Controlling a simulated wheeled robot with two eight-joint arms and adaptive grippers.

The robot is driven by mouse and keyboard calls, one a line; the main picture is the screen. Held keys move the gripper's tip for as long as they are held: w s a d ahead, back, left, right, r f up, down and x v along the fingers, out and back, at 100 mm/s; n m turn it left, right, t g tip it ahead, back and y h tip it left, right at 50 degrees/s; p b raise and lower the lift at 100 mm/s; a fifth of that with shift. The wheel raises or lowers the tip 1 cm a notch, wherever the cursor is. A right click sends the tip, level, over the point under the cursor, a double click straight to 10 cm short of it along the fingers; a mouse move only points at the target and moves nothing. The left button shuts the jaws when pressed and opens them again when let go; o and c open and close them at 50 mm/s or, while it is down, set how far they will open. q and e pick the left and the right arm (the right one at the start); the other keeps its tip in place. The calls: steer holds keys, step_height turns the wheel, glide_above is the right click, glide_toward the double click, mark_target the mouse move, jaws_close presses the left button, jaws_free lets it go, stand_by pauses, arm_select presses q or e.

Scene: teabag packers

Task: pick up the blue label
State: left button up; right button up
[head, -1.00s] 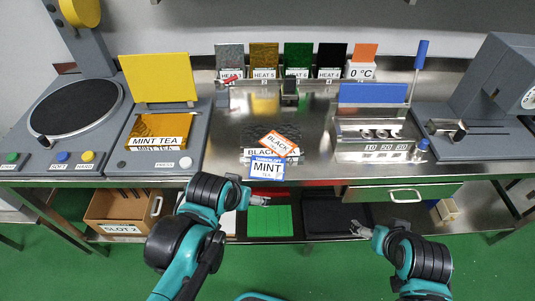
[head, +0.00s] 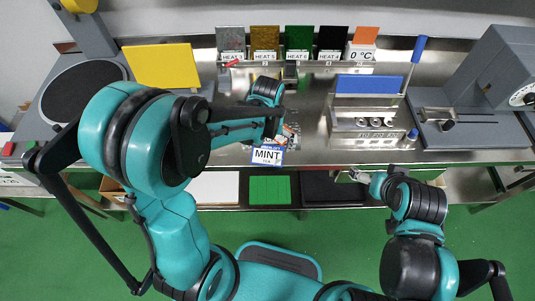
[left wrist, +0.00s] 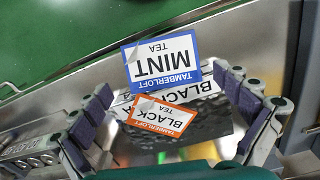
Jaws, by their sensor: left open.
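The blue-edged MINT label (head: 267,156) hangs at the worktop's front edge in the head view. In the left wrist view the same label (left wrist: 160,60) appears upside down, overlapping a strip lettered BLACK (left wrist: 203,88). An orange-edged BLACK label (left wrist: 160,115) lies close beside it, tilted. My left gripper (left wrist: 168,92) is open, with one finger on each side of the labels and nothing clearly held. In the head view its fingers are largely hidden by my arm. My right gripper (head: 357,175) is low at the front edge, right of the labels; its jaws are too small to judge.
A row of HEAT plates (head: 299,40) stands at the back. A blue panel (head: 368,84) and a small rack stand right of the labels, a grey machine (head: 500,75) farther right. A yellow panel (head: 160,65) is at left. A green mat (head: 270,187) lies below the worktop.

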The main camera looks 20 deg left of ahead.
mark_target(268, 155)
arm_select(q)
step_height(268, 155, down, 5)
steer(key=shift+w+a+r+b, duration=0.1)
steer(key=shift+b, duration=0.65)
steer(key=c, duration=0.4)
steer(key=shift+r, duration=0.1)
steer(key=shift+c, duration=0.2)
